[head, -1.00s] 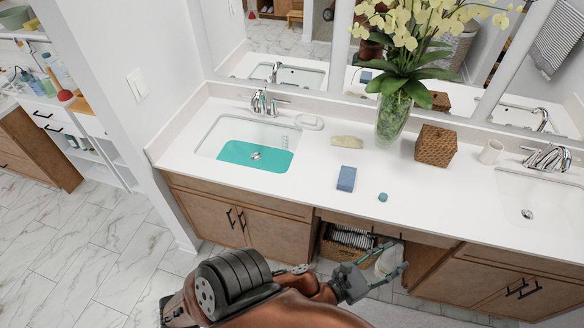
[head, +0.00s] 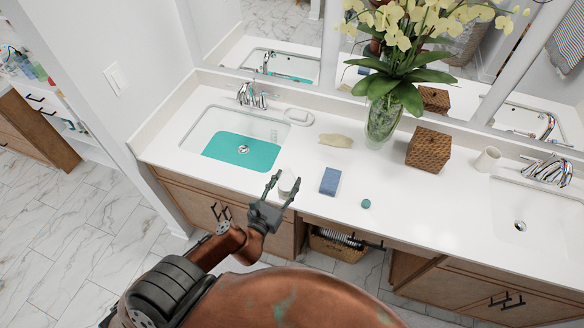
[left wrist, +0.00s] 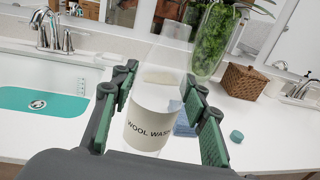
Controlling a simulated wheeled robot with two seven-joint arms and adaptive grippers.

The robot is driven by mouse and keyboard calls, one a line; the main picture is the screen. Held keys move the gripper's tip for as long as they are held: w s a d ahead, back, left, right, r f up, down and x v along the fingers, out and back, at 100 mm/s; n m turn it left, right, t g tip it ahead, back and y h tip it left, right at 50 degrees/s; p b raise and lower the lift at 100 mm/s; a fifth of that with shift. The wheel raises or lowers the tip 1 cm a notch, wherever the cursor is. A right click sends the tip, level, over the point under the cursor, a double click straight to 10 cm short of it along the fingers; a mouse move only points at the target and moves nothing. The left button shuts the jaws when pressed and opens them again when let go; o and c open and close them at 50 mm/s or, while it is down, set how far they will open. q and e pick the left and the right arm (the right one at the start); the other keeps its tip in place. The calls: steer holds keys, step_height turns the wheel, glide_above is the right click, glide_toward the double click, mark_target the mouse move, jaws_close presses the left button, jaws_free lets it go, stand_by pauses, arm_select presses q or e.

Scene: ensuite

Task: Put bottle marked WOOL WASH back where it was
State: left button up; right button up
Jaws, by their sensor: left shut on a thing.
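The white bottle marked WOOL WASH (left wrist: 150,128) is between the fingers of my left gripper (left wrist: 160,85) in the left wrist view, with its lettering facing the camera. My left gripper (head: 283,188) is shut on it. In the head view the bottle (head: 287,181) shows only as a small pale shape between the fingers, at the counter's front edge, right of the left basin. I cannot tell whether its base touches the counter. My right gripper is not in view.
The white counter (head: 420,205) holds a blue block (head: 330,181), a small teal round thing (head: 366,203), a beige bar (head: 336,140), a glass vase (head: 383,118) with flowers, a woven box (head: 428,148) and a cup (head: 486,159). A teal mat (head: 242,151) lies in the left basin. A basket (head: 336,246) stands below.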

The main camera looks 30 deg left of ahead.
arm_select(q)
steer(key=w+a+r+n+y+p, duration=0.2)
steer(key=a+r, duration=0.3)
steer(key=a, duration=0.4)
steer(key=w+d+f+b, duration=0.2)
steer(key=w+d+f, duration=0.1)
steer(key=w+f, duration=1)
steer(key=shift+w, duration=0.3)
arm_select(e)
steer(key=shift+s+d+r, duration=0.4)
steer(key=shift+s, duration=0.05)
arm_select(q)
steer(key=shift+d, duration=0.1)
steer(key=shift+f, duration=0.1)
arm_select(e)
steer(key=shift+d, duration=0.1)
arm_select(q)
steer(key=shift+f, duration=0.15)
steer(key=o, duration=1.3)
steer(key=shift+c, duration=0.2)
